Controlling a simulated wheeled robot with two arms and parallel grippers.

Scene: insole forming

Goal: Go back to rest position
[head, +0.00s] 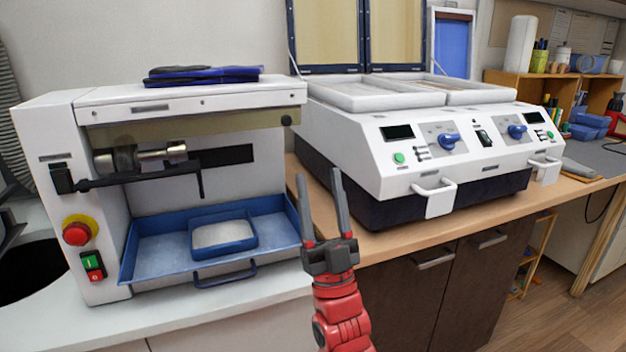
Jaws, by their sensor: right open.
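My right gripper (320,205) shows in the lower middle of the head view, on a red arm that comes up from the bottom edge. Its two grey fingers point up and stand apart, with nothing between them. It is in front of the gap between the grinding machine (190,97) on the left and the white forming press (400,150) on the right. I cannot tell whether it touches anything. My left gripper is not in view.
A blue tray (150,270) with a smaller blue container (222,234) sits in the left machine. Dark and blue flat pieces (205,75) lie on top of it. The press lids (325,35) stand open. A wooden shelf (500,80) is at the right. The floor (560,300) at lower right looks clear.

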